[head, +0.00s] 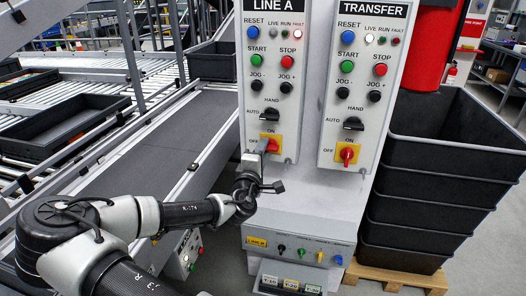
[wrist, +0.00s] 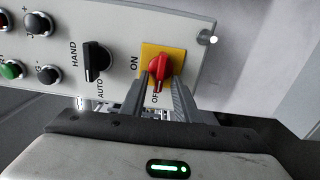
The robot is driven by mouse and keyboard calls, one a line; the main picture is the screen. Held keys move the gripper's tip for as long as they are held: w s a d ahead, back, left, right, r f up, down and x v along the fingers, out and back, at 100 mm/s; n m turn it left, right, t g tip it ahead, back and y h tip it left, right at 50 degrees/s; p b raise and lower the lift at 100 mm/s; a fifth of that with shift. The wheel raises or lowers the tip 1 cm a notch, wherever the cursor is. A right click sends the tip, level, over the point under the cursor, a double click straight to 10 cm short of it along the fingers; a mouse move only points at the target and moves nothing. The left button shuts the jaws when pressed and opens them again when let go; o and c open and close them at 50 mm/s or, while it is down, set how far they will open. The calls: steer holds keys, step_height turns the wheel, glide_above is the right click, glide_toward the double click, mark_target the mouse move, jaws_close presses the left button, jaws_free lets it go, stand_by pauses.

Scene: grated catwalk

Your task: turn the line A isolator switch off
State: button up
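The line A isolator switch (head: 272,146) is a red rotary knob on a yellow plate, low on the LINE A panel (head: 270,100). In the wrist view the red knob (wrist: 160,66) has its handle pointing down the picture, toward the OFF label; ON is printed to its left. My gripper (wrist: 162,78) has one finger on each side of the knob, tips close to the panel. The fingers look apart, with a gap beside the narrow handle; contact is unclear. In the head view my gripper (head: 262,150) reaches the knob from the left and partly hides it.
The TRANSFER panel (head: 366,80) with a similar red isolator (head: 347,155) stands just right. Above the LINE A isolator is a black HAND/AUTO selector (wrist: 97,60). Stacked black bins (head: 425,195) stand at right. A conveyor (head: 140,150) runs at left.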

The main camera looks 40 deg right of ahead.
steer(key=p+v, duration=0.7)
steer(key=v, duration=1)
steer(key=shift+p, duration=0.3)
steer(key=shift+s+a, duration=0.1)
steer(key=shift+s, duration=0.1)
